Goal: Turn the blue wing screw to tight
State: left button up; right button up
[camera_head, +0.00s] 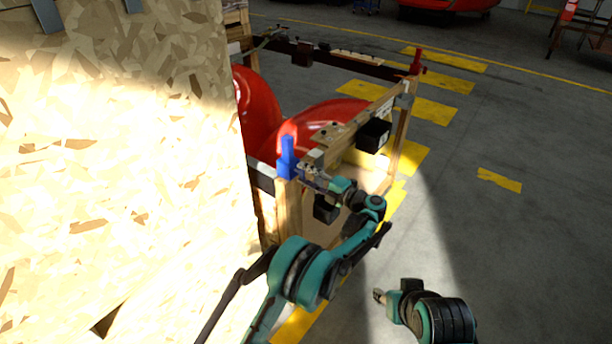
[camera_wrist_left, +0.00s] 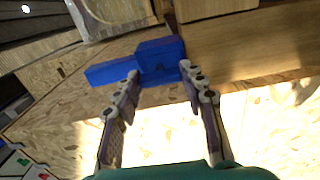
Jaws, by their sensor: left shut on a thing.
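The blue wing screw (camera_head: 287,158) stands upright at the near corner post of the wooden crate frame in the head view. In the left wrist view the blue wing screw (camera_wrist_left: 160,60) lies between the fingertips, with a long bar pointing left. My left gripper (camera_head: 308,171) reaches it from the right. In the left wrist view the left gripper (camera_wrist_left: 161,76) is shut on the screw's blocky part. My right arm is low in the head view, and what seems to be the right gripper (camera_head: 379,296) is small there; its fingers cannot be made out.
A large chipboard panel (camera_head: 110,190) fills the left side. Red nosecones (camera_head: 320,117) sit inside the wooden frame. A red wing screw (camera_head: 417,62) stands on the frame's far corner. A black box (camera_head: 374,135) is on the frame. The floor to the right (camera_head: 530,240) is clear.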

pick_arm(q)
jog(key=o, duration=1.2)
jog(key=shift+c, duration=0.2)
jog(key=v, duration=1.2)
